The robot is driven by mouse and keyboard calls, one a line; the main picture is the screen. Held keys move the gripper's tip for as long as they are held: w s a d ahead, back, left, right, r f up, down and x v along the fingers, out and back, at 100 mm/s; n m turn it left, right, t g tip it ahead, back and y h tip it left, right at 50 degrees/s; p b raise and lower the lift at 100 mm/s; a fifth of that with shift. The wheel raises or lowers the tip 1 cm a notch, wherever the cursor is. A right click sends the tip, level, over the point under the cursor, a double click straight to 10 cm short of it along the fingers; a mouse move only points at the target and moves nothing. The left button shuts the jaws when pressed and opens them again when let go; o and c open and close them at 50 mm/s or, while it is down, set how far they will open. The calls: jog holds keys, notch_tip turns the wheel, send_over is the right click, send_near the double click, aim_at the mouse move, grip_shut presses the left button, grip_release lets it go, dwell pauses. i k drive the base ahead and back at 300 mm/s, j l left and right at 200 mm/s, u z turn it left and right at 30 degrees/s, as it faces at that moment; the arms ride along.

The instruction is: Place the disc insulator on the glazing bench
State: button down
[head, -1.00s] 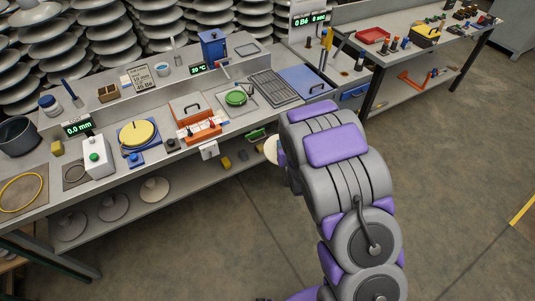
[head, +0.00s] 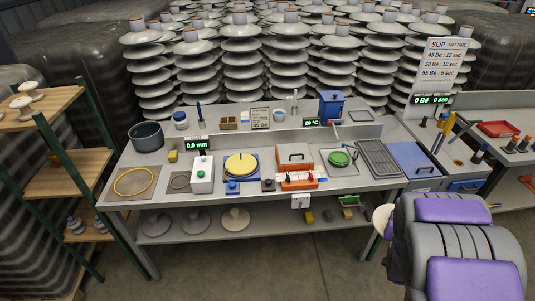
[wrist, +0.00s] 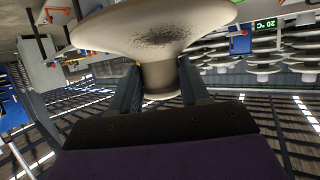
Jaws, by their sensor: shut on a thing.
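The disc insulator (wrist: 155,25) is cream-coloured, with a wide disc, a dark speckled patch and a narrower neck. In the wrist view my gripper (wrist: 160,85) is shut on its neck, one finger on each side. In the head view a pale edge of the disc (head: 382,219) shows left of my purple and grey arm, which hides the gripper. The glazing bench (head: 130,178) is a long grey bench across the middle of the head view. The held disc is at the front right of the bench, apart from its top as far as I can tell.
On the bench stand a dark pot (head: 146,137), a yellow round plate (head: 241,164), an orange box (head: 295,157), a green dish (head: 339,158) and a rack (head: 379,159). Several discs lie on the lower shelf (head: 265,224). A wooden shelf rack (head: 75,165) stands at left.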

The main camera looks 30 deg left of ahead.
aim_at(134, 182)
jog(key=k+j, duration=0.1)
jog(key=j, duration=0.3)
jog(key=k+j, duration=0.1)
jog(key=j, duration=0.35)
jog(key=k+j, duration=0.1)
jog(key=j, duration=0.3)
jog(key=k+j, duration=0.1)
jog(key=j, duration=0.3)
jog(key=k+j, duration=0.1)
jog(key=j, duration=0.3)
jog(key=k+j, duration=0.15)
jog(key=j, duration=0.3)
jog(key=k+j, duration=0.1)
jog(key=j, duration=0.3)
jog(key=i+j, duration=0.35)
jog(key=j, duration=0.2)
